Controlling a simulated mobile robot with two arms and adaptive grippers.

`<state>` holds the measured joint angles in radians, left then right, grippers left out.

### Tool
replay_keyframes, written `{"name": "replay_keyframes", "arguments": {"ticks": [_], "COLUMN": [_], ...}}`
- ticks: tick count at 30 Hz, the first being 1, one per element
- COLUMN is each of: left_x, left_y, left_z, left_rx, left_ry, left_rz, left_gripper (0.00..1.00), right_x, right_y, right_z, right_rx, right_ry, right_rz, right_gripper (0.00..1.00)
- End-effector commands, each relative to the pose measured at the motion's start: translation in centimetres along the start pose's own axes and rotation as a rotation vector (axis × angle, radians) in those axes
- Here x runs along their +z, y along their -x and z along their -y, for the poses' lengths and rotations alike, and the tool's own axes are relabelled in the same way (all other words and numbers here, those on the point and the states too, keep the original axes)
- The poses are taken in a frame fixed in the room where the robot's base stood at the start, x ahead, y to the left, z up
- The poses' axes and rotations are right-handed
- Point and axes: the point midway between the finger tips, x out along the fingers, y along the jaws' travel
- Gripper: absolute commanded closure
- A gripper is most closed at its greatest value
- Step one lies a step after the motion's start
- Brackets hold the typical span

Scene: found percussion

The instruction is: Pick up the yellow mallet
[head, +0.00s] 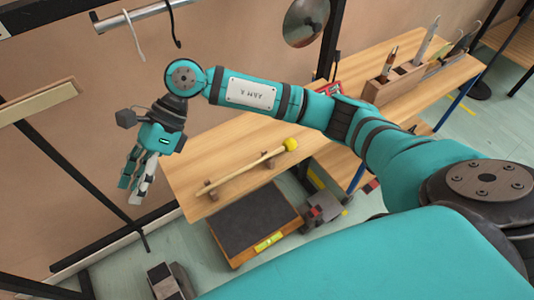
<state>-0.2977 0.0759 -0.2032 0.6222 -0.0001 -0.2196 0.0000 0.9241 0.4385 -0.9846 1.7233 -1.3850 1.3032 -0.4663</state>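The yellow mallet (246,168) has a pale wooden stick and a round yellow head. It lies across two small wooden rests on the wooden bench (232,134), its head toward the right. My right gripper (130,194) hangs left of the bench, its fingers pointing down and apart. It looks open and empty, clear of the mallet. My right arm crosses above the bench behind the mallet. I do not see my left gripper.
A wooden block (394,82) with several upright tools stands at the bench's far right. A dark-topped box (254,222) sits below the bench's front edge. A grey device with red parts (325,208) is beside it. A metal rail with hooks (140,12) is at upper left.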

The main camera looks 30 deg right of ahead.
Motion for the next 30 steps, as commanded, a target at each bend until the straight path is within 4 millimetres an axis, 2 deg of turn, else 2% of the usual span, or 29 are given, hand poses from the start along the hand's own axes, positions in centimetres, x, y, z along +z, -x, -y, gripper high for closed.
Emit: {"name": "replay_keyframes", "arguments": {"ticks": [1, 3, 4, 7, 9, 11, 14, 24, 30], "left_x": [0.1, 0.2, 0.3, 0.3, 0.3, 0.3, 0.3, 0.1, 0.0], "left_y": [0.1, 0.1, 0.1, 0.1, 0.1, 0.3, 0.8, 3.6, 4.5], "left_z": [0.1, 0.2, 0.3, 0.4, 0.4, 0.4, 0.4, 0.5, 0.5], "left_rx": [-0.001, -0.003, -0.003, -0.004, -0.005, -0.005, -0.005, -0.005, -0.005], "left_ry": [0.0, 0.0, 0.0, 0.001, 0.001, 0.002, 0.002, 0.003, 0.003], "left_rz": [0.002, 0.004, 0.004, 0.005, 0.005, 0.005, 0.006, 0.007, 0.007], "left_gripper": [0.49, 0.49, 0.49, 0.49, 0.49, 0.49, 0.49, 0.49, 0.49], "right_x": [-2.6, -6.1, -7.2, -9.8, -10.8, -11.3, -12.4, -17.7, -20.0], "right_y": [2.2, 5.5, 7.0, 11.4, 13.5, 14.4, 14.3, 9.7, 7.7], "right_z": [1.7, 3.3, 3.8, 4.8, 5.0, 5.1, 5.2, 6.3, 6.9], "right_rx": [-0.054, -0.105, -0.123, -0.166, -0.183, -0.189, -0.188, -0.186, -0.189], "right_ry": [0.037, 0.056, 0.056, 0.039, 0.021, 0.012, 0.006, 0.004, 0.007], "right_rz": [-0.184, -0.417, -0.501, -0.711, -0.799, -0.842, -0.867, -0.862, -0.861], "right_gripper": [0.61, 0.61, 0.61, 0.61, 0.61, 0.61, 0.61, 0.61, 0.61]}}
